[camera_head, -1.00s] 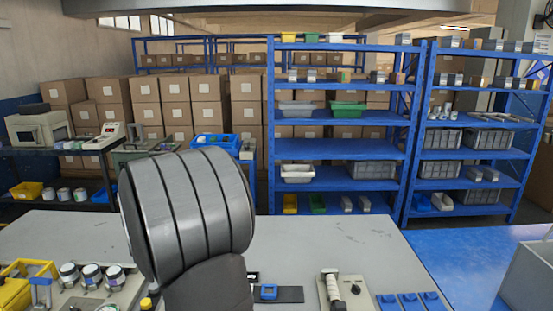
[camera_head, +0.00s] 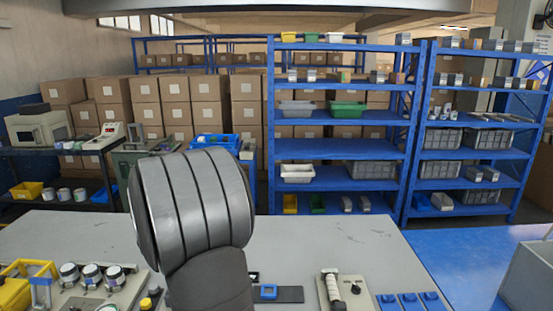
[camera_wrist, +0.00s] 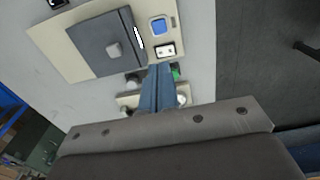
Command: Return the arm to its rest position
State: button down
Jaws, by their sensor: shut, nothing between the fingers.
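My gripper (camera_wrist: 159,70) shows in the wrist view as two narrow blue-grey fingers held together, with nothing between them. They point at the work table (camera_wrist: 205,45), over or near a light panel (camera_wrist: 75,68) with a dark grey square plate and a pale knob. A blue square button (camera_wrist: 158,26) lies just beyond the fingertips. Small round parts beside the fingers are partly hidden. In the head view, my banded grey arm link rises in front of the table, and my gripper is hidden or out of frame.
The grey table (camera_head: 330,240) is mostly clear behind my arm. Jars (camera_head: 92,275) and a yellow frame (camera_head: 28,270) stand at the front left. A small control box (camera_head: 343,290) and blue pieces (camera_head: 408,301) lie at the front right. Blue shelves (camera_head: 340,148) stand well behind.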

jog(key=shift+r, duration=2.75)
jog(key=c, duration=2.1)
grip_release()
jog(key=o, duration=0.7)
jog(key=shift+c, duration=0.2)
jog(key=o, duration=0.4)
jog(key=shift+w+d+f, duration=0.1)
jog(key=shift+w+d, duration=0.05)
jog(key=shift+w, duration=0.1)
jog(key=o, duration=1)
jog(key=w+d+f, duration=0.1)
jog(key=w, duration=0.2)
jog(key=w+d+f, duration=0.1)
jog(key=w+d, duration=0.1)
jog(key=w, duration=0.1)
jog(key=w+d, duration=0.2)
jog(key=w, duration=0.1)
jog(key=shift+d+f, duration=0.1)
jog(key=shift+f, duration=0.3)
jog(key=shift+o, duration=0.2)
jog(key=w+d+f, duration=0.5)
jog(key=w+d, duration=0.6)
jog(key=d, duration=0.1)
notch_tip(320, 180, down, 10)
jog(key=shift+w+f, duration=0.15)
jog(key=shift+w, duration=0.05)
jog(key=shift+a, duration=0.1)
